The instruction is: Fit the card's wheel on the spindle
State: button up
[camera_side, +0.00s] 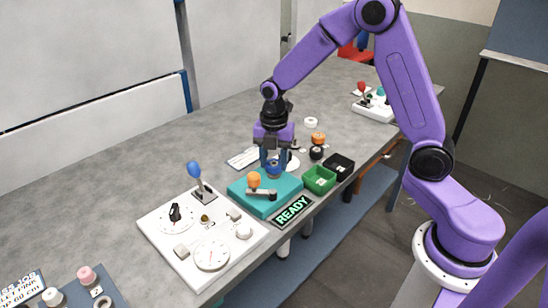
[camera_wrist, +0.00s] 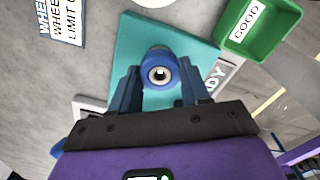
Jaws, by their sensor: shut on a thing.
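My gripper (camera_side: 272,164) is shut on a blue wheel (camera_wrist: 161,68), one blue finger on each side of it. The wheel has a pale centre with a dark hole. It is over the teal base (camera_wrist: 128,58), which also shows in the side view (camera_side: 240,190); I cannot tell whether it touches anything below. The spindle is not clearly visible. An orange knob (camera_side: 254,180) and a dark crank arm (camera_side: 262,194) are on the base near my gripper. The printed card (camera_side: 242,158) lies behind the base; its wheel lines are partly cut off in the wrist view (camera_wrist: 64,20).
A green bin (camera_side: 319,180) marked GOOD and a black bin (camera_side: 339,166) stand right of the base. Orange (camera_side: 318,137), black (camera_side: 316,153) and white (camera_side: 311,122) wheels lie behind. A READY sign (camera_side: 293,211) is in front. A white panel (camera_side: 160,238) with a blue-knobbed lever (camera_side: 196,178) is left.

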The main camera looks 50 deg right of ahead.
jog(key=shift+f, duration=0.45)
jog(key=o, duration=1.2)
jog(key=shift+o, duration=0.2)
notch_tip(320, 180, up, 18)
jog(key=shift+f, duration=0.25)
